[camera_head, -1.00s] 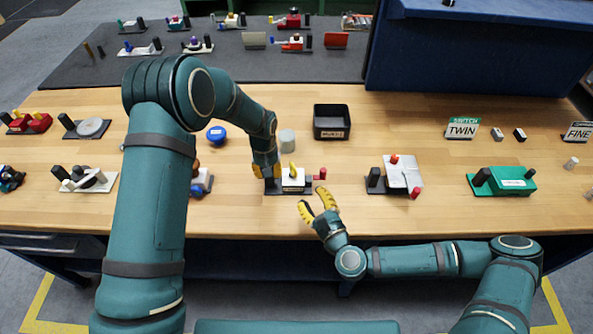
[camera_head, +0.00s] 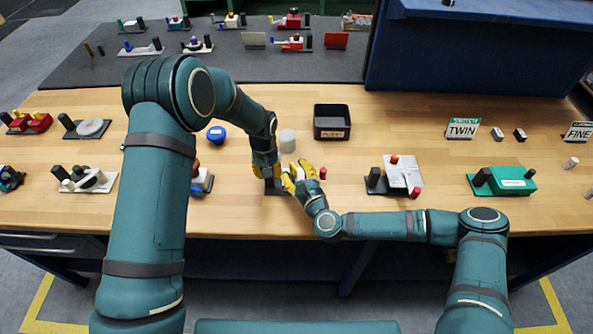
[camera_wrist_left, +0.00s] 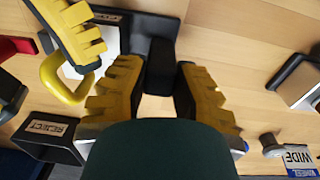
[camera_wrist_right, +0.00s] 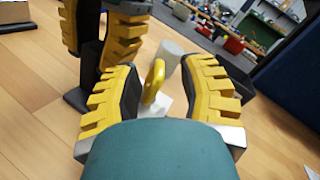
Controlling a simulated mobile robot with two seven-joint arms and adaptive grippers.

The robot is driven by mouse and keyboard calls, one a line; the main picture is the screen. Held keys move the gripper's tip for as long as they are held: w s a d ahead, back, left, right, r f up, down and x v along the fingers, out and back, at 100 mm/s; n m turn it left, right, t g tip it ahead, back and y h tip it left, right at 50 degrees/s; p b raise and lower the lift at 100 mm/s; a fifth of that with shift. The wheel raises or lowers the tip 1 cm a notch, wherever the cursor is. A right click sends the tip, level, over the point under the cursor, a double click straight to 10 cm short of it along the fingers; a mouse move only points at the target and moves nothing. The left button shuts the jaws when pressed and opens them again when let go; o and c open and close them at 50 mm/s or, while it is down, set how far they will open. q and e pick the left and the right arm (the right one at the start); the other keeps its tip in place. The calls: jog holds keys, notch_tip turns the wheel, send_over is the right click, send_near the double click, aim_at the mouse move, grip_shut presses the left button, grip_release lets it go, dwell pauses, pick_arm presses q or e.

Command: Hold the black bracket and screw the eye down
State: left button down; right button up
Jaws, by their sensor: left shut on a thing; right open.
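The black bracket (camera_head: 277,188) stands on the bench near its front edge, with a dark upright post (camera_wrist_left: 160,65). My left gripper (camera_head: 265,172) is shut on that post from above. The yellow eye (camera_wrist_right: 153,80) is a loop on the white block (camera_wrist_right: 178,104) beside the post. My right gripper (camera_head: 297,174) is open, its fingers on either side of the eye in the right wrist view, with gaps showing. The eye also shows in the left wrist view (camera_wrist_left: 66,84), beside a right finger. In the head view the right gripper hides the eye and most of the block.
A small red part (camera_head: 322,173) stands just right of my right gripper. A black bin (camera_head: 332,134) and a pale cylinder (camera_head: 287,141) stand behind. A device with a silver plate (camera_head: 404,174) is further right. My two grippers are very close together.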

grip_shut()
jog(key=shift+h, duration=0.4)
jog(key=shift+w+d, duration=0.15)
jog(key=shift+d, duration=0.05)
dwell(0.7)
grip_release()
jog(key=shift+a, duration=0.15)
jog(key=v, duration=1.2)
jog(key=shift+f, duration=0.2)
jog(key=shift+o, duration=0.2)
